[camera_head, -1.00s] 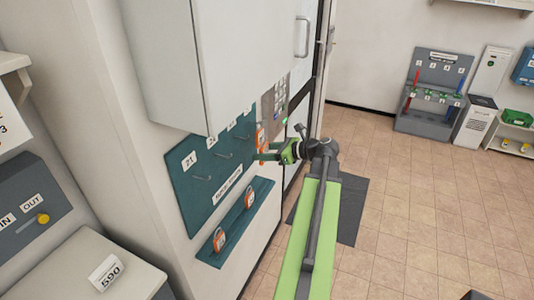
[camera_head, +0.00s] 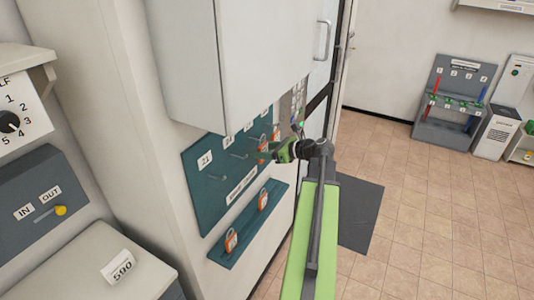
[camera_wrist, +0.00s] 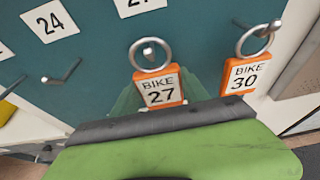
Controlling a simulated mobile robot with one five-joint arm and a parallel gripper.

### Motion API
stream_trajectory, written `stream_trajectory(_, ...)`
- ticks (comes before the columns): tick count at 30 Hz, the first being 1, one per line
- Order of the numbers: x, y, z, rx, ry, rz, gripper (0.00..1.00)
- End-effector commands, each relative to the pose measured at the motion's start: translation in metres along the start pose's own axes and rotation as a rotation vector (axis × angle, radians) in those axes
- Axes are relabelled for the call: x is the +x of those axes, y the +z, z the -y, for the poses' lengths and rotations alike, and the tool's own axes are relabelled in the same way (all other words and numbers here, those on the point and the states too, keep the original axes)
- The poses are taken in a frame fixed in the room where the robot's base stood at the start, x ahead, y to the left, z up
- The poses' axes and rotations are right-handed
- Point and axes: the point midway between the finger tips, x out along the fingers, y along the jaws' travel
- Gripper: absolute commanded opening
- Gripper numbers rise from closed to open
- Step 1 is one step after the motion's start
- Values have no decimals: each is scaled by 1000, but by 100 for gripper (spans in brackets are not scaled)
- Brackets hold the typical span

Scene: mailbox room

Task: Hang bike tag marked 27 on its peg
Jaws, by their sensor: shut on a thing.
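The orange-framed tag marked BIKE 27 (camera_wrist: 160,90) is in front of the teal peg board (camera_wrist: 95,65) in the wrist view. My gripper (camera_wrist: 165,118) is shut on its lower part; it also shows in the head view (camera_head: 276,150), beside the board's right part. The tag's metal ring (camera_wrist: 150,55) surrounds a peg tip (camera_wrist: 148,52) in the wrist view. I cannot tell how far the peg passes through the ring. The peg's number label is cut off at the top edge.
A tag marked BIKE 30 (camera_wrist: 242,77) hangs on the peg to the right, close by. A bare peg (camera_wrist: 62,72) is below the label 24 (camera_wrist: 50,20). Two orange tags stand on the ledge (camera_head: 247,228). A white cabinet (camera_head: 265,60) overhangs the board.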

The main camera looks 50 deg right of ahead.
Motion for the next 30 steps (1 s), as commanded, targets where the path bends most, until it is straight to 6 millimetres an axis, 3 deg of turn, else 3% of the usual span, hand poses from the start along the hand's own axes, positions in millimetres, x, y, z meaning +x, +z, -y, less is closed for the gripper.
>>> stream_trajectory(9, 15, -12, 0, 0, 0, 0, 13)
stream_trajectory(30, 16, -12, 1, 0, -1, 0, 13)
